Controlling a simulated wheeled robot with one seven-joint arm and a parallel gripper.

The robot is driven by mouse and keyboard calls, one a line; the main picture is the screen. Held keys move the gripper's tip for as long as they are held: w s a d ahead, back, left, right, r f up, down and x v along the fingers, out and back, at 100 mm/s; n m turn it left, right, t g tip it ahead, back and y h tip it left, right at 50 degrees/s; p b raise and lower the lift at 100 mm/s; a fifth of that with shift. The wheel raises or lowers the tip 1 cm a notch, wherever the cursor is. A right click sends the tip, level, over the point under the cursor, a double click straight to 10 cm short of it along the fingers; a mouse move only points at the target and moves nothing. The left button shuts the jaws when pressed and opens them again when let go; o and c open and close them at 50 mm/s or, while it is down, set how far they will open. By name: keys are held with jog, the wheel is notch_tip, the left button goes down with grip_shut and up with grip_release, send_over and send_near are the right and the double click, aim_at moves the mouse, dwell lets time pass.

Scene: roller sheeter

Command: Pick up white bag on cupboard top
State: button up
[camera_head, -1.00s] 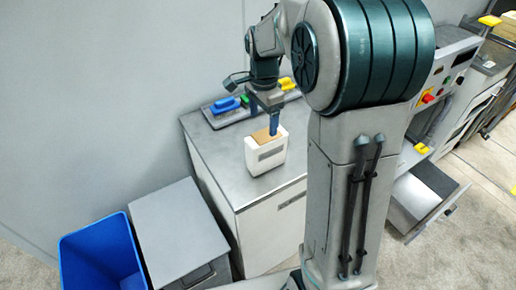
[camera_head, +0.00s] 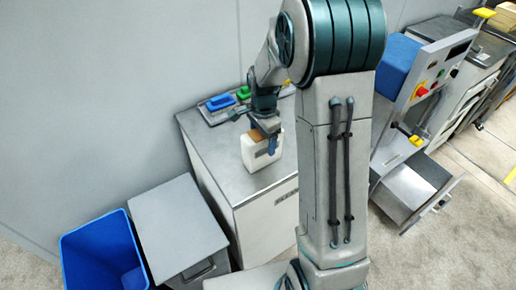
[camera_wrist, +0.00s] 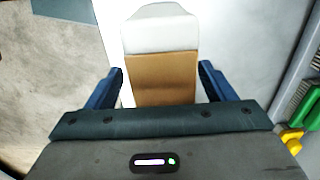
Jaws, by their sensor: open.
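The white bag (camera_head: 250,155) stands upright on the grey cupboard top (camera_head: 212,145). It has a brown top, and my gripper hides part of its right side in the head view. In the wrist view, the white bag (camera_wrist: 160,35) with its brown part lies between and ahead of my two blue fingers. My gripper (camera_head: 271,145) is at the bag's top right in the head view. In the wrist view my gripper (camera_wrist: 160,88) is open, with one finger on each side of the bag's brown part and a gap visible on both sides.
Blue and green brushes (camera_head: 221,102) lie on a tray at the cupboard's back edge by the wall. A grey lidded bin (camera_head: 178,225) and a blue open bin (camera_head: 100,250) stand left of the cupboard. A machine with an open drawer (camera_head: 412,190) is at the right.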

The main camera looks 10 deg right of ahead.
jog(key=c, duration=1.1)
